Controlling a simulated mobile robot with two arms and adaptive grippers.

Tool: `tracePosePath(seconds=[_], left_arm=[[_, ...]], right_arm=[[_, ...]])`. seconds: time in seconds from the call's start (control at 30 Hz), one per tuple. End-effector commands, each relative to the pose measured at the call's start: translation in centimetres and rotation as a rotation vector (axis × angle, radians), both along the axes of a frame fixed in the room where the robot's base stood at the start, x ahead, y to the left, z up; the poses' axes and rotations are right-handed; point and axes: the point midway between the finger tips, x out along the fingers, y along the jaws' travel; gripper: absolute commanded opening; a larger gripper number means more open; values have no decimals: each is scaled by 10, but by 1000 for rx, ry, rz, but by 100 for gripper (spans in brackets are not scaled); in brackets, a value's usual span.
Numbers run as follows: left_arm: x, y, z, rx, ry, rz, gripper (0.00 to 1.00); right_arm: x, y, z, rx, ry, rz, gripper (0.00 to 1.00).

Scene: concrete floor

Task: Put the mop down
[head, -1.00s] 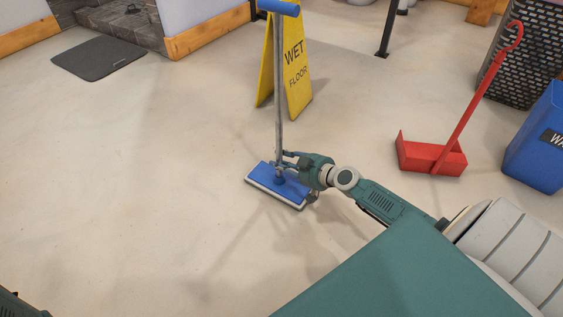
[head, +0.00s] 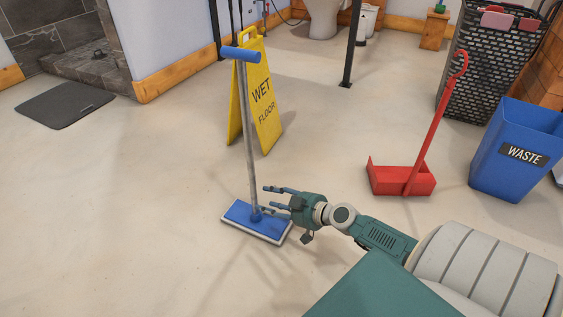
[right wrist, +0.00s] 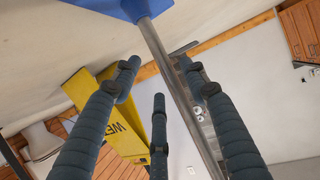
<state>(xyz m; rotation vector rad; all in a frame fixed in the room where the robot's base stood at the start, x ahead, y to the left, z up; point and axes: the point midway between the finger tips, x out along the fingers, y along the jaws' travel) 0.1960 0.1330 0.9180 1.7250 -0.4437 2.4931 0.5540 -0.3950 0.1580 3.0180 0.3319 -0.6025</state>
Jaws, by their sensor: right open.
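The mop stands on the floor with its flat blue head (head: 257,221) down. Its grey pole (head: 248,140) rises nearly upright, leaning slightly left in the head view, to a blue crossbar handle (head: 240,53). My right gripper (head: 266,200) is open low beside the pole, just above the mop head, its fingers spread towards the pole. In the right wrist view the pole (right wrist: 172,72) runs between the spread fingers, close to the right one; contact is unclear. Part of the blue head (right wrist: 137,7) shows at the top there. My left gripper is not in view.
A yellow wet-floor sign (head: 258,100) stands just behind the mop. A red dustpan (head: 400,180) with a tall handle and a blue waste bin (head: 517,150) stand to the right. A dark mat (head: 64,104) lies far left. The floor left of the mop is clear.

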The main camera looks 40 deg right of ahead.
Motion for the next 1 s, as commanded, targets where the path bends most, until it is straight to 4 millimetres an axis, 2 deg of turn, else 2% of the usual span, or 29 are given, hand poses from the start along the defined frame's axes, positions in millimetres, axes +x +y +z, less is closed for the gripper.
tracePosePath(seconds=[0.03,0.13,0.33,1.0], left_arm=[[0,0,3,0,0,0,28],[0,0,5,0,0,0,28],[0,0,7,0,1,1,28],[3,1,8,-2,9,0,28]], right_arm=[[-12,-2,4,1,3,-1,44],[-28,-6,12,0,2,0,44],[-48,-10,21,2,-1,-1,44],[-51,-11,24,0,-3,-1,44]])
